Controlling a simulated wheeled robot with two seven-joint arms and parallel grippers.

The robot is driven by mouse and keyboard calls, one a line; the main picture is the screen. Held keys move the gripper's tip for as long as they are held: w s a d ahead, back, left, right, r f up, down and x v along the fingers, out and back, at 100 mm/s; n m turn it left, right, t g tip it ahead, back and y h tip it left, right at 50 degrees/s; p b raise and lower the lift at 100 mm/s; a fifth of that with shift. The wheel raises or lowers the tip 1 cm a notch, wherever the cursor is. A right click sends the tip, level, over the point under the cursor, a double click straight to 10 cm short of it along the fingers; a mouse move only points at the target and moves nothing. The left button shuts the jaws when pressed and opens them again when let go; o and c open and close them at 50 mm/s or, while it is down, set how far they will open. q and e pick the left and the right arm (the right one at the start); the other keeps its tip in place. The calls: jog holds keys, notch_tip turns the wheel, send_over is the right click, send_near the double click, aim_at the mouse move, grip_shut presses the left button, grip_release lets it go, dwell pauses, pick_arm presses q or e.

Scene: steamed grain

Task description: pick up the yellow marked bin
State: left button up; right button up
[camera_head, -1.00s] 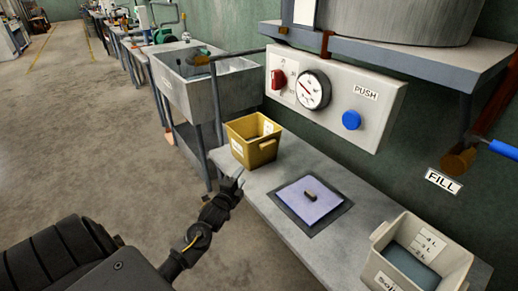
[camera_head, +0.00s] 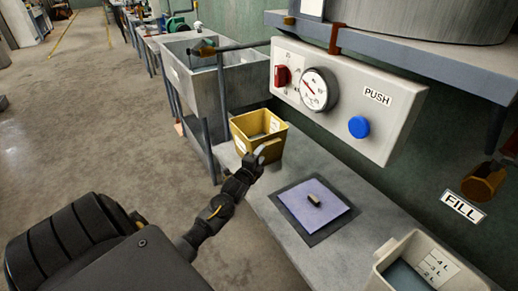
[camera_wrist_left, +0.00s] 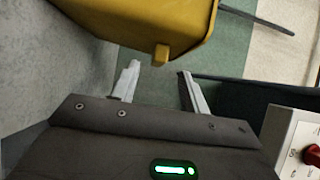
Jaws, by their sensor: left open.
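The yellow bin (camera_head: 256,136) stands upright on the far end of the grey bench, with white labels on it and a tab handle on its near right side. It also shows in the left wrist view (camera_wrist_left: 150,22), its tab just beyond the fingertips. My left gripper (camera_head: 262,152) is at the near side of the bin. In the wrist view its two fingers (camera_wrist_left: 158,68) are apart, with nothing between them; the tab lies ahead of the gap. I cannot tell whether a finger touches the bin. My right gripper is not in view.
A blue-purple pad (camera_head: 297,221) with a small dark block lies on the bench. A pale bin (camera_head: 413,262) with litre marks stands at the near right. A panel (camera_head: 345,100) with a gauge and blue button hangs above. A metal sink (camera_head: 195,85) stands behind.

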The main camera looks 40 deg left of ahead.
aim_at(267, 147)
pick_arm(q)
jog(key=shift+x, duration=2.65)
jog(key=shift+d, duration=0.15)
jog(key=shift+c, duration=0.2)
grip_shut()
jog(key=shift+w+r, duration=0.1)
jog(key=shift+r, duration=0.1)
